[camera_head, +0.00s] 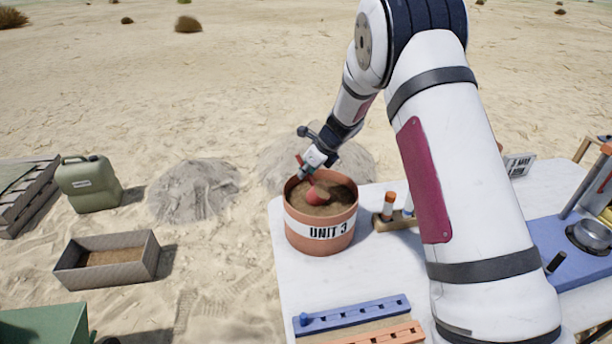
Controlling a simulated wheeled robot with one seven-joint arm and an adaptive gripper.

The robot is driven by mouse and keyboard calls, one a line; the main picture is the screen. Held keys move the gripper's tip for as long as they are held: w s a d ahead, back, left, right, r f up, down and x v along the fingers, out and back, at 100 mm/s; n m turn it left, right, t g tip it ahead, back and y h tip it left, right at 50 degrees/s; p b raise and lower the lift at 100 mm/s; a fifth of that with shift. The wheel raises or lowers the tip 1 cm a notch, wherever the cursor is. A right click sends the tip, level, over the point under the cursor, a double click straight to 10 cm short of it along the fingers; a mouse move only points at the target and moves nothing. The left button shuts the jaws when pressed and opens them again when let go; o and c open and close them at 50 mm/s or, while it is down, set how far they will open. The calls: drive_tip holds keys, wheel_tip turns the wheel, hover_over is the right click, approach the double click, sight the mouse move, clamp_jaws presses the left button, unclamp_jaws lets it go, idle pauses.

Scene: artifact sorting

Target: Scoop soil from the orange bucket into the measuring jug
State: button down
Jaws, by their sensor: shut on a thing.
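The orange bucket (304,242), labelled UNIT 3, stands upright near the left far corner of the white table (290,285). Brown soil (340,200) fills it to a little below the rim. My gripper (307,172) is over the bucket, shut on a red scoop (318,195). The scoop's head is down at the soil's surface; I cannot tell how much soil is in it. My arm comes in from the right and covers part of the table. I cannot make out a measuring jug in this view.
Small upright bottles (389,206) stand in a holder just right of the bucket. A blue slotted rack (352,313) and an orange one (385,336) lie at the table's front. A blue scale-like device (570,262) is at the right. A soil box (108,262) and green jerrycan (90,184) stand on the sand.

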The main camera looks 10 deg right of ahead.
sight(298, 158)
drive_tip(key=shift+r+p, duration=0.45)
drive_tip(key=shift+r, duration=1.75)
drive_tip(key=shift+w+a+f+g+h+b, duration=0.2)
drive_tip(key=shift+w+a+g+h+b, duration=0.1)
drive_tip(key=shift+a+g+h+b, duration=0.3)
drive_tip(key=shift+w+a+n+g+h+b, duration=0.1)
drive_tip(key=shift+w+n+g+h+b, duration=0.1)
drive_tip(key=shift+g+h+b, duration=0.3)
drive_tip(key=shift+w+a+n+g+h+b, duration=0.15)
drive_tip(key=shift+g+h+b, duration=0.25)
drive_tip(key=shift+h, duration=0.3)
drive_tip(key=shift+w+f+g+h+b, duration=0.1)
drive_tip(key=shift+g+h+b, duration=0.25)
drive_tip(key=shift+b, duration=0.3)
drive_tip(key=shift+a, duration=0.1)
drive_tip(key=shift+h+b, duration=0.35)
